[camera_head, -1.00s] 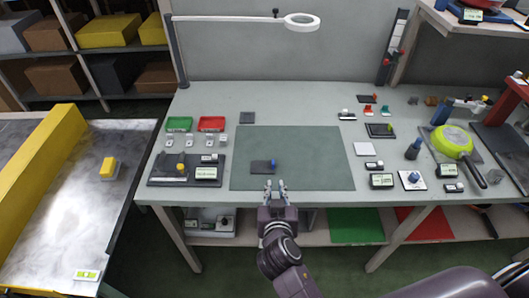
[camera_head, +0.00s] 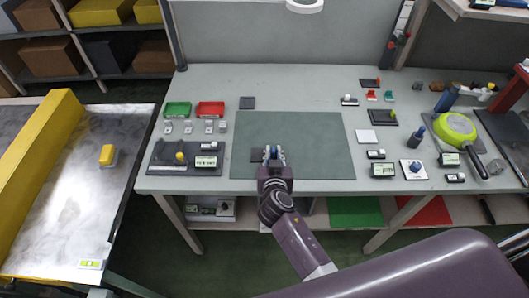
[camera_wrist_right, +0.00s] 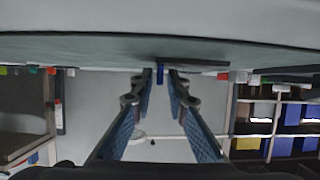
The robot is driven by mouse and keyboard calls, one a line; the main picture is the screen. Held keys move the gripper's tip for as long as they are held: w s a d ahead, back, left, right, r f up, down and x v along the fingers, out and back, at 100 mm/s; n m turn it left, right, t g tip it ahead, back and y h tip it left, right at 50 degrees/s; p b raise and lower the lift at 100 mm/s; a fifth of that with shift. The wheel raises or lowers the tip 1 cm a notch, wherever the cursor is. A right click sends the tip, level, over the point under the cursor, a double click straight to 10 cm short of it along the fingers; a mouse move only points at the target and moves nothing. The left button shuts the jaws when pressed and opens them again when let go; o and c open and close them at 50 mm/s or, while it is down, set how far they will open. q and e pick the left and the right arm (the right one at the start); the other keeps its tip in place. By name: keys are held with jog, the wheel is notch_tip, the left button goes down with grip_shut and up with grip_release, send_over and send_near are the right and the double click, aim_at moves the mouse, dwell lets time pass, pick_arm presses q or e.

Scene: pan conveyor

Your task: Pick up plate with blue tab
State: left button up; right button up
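The dark plate (camera_head: 257,155) lies flat on the green mat (camera_head: 315,140), partly hidden behind my right gripper (camera_head: 273,154). Its blue tab (camera_head: 274,150) stands up at the plate's right part. In the right wrist view, the blue tab (camera_wrist_right: 160,73) sits between the two fingertips of my right gripper (camera_wrist_right: 161,78), with a small gap on each side. The fingers are apart, and the plate (camera_wrist_right: 205,67) shows as a thin dark strip. My left gripper is not in view.
A dark tray with a yellow knob (camera_head: 180,157) stands left of the mat, below red (camera_head: 210,108) and green bins (camera_head: 178,109). A green pan (camera_head: 455,127) and several small parts lie on the right. The mat around the plate is clear.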

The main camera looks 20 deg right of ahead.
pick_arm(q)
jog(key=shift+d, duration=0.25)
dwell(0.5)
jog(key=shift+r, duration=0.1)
